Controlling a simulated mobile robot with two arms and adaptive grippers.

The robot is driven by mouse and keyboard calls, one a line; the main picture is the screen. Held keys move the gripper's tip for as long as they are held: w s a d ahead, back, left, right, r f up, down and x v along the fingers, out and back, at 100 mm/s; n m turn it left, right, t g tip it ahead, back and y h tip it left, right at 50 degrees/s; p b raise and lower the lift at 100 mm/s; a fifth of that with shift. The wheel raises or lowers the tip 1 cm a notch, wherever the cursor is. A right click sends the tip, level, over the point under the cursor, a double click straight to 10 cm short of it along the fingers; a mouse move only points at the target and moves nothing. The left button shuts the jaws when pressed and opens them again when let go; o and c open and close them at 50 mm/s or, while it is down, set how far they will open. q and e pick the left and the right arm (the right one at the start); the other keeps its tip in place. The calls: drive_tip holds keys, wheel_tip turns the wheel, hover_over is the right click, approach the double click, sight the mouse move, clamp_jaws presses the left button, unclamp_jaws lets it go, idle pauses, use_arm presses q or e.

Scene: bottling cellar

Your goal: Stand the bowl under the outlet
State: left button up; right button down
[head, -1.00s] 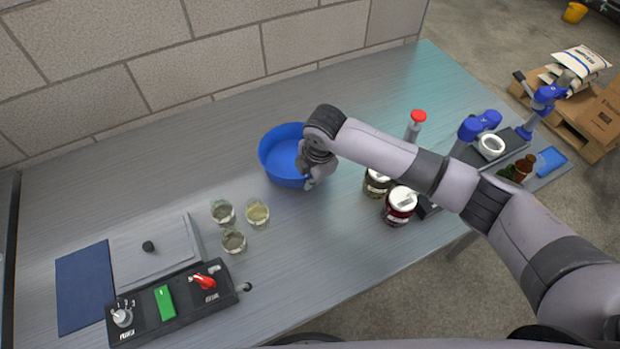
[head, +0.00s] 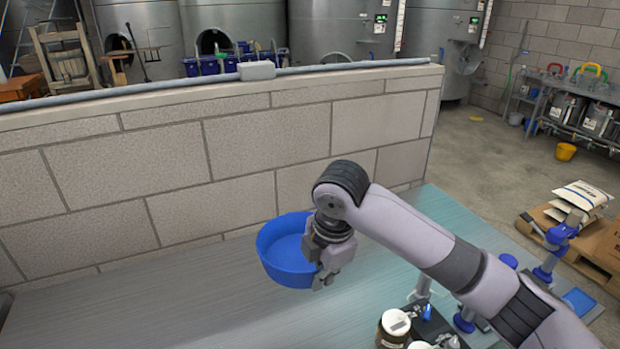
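The blue bowl (head: 283,262) hangs roughly level above the grey bench, with its far rim overlapping the foot of the block wall in the head view. My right gripper (head: 322,279) is shut on the bowl's right rim, and part of that side is hidden behind the fingers. My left gripper is out of view. I cannot make out which part is the outlet; steel tanks (head: 343,28) stand behind the wall, with their lower fronts partly hidden.
The block wall (head: 250,150) runs along the back of the bench (head: 150,308). Jars with pale lids (head: 395,323) stand below my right arm. Sacks (head: 580,197) lie on a pallet at the right. A yellow bucket (head: 566,151) stands on open floor.

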drive_tip(key=s+d+f+m+g+h, duration=0.2)
drive_tip(key=s+d+m, duration=1.3)
drive_tip(key=m, duration=0.8)
drive_tip(key=shift+s+d+f+m+h, duration=0.25)
drive_tip(key=shift+f+m+h, duration=0.25)
drive_tip(key=shift+f, duration=0.4)
